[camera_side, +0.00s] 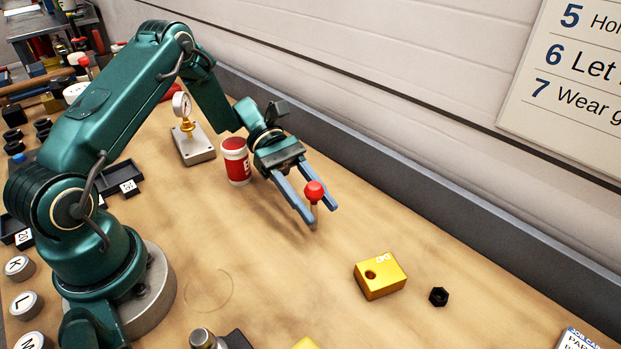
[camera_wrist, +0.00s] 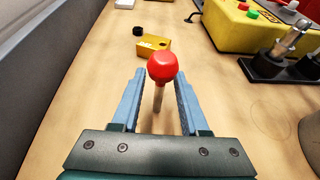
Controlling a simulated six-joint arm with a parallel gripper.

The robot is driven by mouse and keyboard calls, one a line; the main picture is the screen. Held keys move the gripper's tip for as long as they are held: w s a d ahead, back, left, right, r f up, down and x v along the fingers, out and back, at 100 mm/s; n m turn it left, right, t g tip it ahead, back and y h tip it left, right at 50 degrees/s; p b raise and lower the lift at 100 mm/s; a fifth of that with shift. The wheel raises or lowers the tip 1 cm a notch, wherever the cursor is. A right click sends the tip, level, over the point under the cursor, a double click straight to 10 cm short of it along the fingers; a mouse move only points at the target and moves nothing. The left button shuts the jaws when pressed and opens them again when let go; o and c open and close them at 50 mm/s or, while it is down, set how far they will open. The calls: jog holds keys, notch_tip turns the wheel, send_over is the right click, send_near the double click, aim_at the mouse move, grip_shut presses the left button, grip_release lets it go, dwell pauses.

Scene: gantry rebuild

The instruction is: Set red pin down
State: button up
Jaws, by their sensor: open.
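The red pin (camera_side: 314,191) has a round red head and a thin metal shank. It stands about upright between the two blue fingers of my gripper (camera_side: 312,213). In the wrist view the pin (camera_wrist: 162,68) shows between the fingertips of my gripper (camera_wrist: 158,76), with a gap on each side of the shank. My gripper is open around it. I cannot tell whether the foot of the shank touches the bench. A yellow block (camera_side: 380,276) with a round hole lies to the right of the pin; in the wrist view the block (camera_wrist: 154,46) is just beyond the pin.
A black nut (camera_side: 438,296) lies right of the yellow block. A red and white can (camera_side: 236,161) and a gauge on a grey block (camera_side: 194,146) stand behind my gripper. A grey rail (camera_side: 400,170) runs along the wall. The bench (camera_side: 290,280) in front is mostly bare.

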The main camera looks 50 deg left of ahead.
jog(key=shift+r, duration=0.2)
jog(key=v, duration=1.1)
jog(key=s+d+r+m+t+y, duration=0.2)
jog(key=s+r+m+t+y, duration=0.1)
jog(key=s+m+y, duration=0.4)
jog(key=s+d+r+m+t+y, duration=0.3)
jog(key=s+r+m+y, duration=0.2)
jog(key=m, duration=0.5)
jog(key=s+y, duration=0.2)
jog(key=shift+s+d+t, duration=0.3)
jog(key=shift+t, duration=0.1)
